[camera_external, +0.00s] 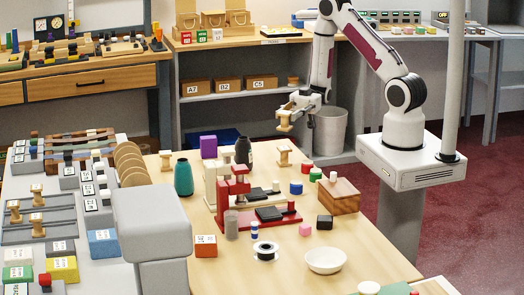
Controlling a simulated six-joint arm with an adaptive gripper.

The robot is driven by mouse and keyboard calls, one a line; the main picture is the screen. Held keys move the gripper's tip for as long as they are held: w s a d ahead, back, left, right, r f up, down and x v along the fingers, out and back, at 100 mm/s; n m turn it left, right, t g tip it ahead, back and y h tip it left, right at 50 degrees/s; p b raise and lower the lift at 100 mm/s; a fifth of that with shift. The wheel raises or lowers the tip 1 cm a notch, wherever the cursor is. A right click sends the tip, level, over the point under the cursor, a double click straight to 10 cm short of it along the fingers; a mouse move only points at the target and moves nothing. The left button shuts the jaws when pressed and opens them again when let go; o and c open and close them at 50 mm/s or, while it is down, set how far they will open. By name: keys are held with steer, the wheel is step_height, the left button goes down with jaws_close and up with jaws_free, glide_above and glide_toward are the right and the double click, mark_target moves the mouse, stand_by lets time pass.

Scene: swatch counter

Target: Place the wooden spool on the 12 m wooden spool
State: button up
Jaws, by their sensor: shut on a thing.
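My gripper (291,110) is shut on a light wooden spool (284,123), held in the air above the far part of the wooden table. A second wooden spool (284,156) stands upright on the table below it, with a clear gap between them. Another wooden spool (165,160) stands at the far left of the table. Several more wooden spools, such as one (37,198), stand in grey trays at left. Length labels on the spools are too small to read, so I cannot tell which is the 12 m one.
A red press (237,190) and a cream press (212,180) stand mid-table. A dark vase (243,150), a teal vase (183,177), a purple box (208,146), a wooden box (338,195) and a white bowl (325,261) stand around them. Shelves are behind.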

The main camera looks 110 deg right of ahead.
steer(key=shift+f, duration=1)
steer(key=shift+f, duration=0.1)
steer(key=shift+f, duration=1.95)
steer(key=shift+f, duration=0.1)
steer(key=o, duration=1.1)
steer(key=v, duration=1.2)
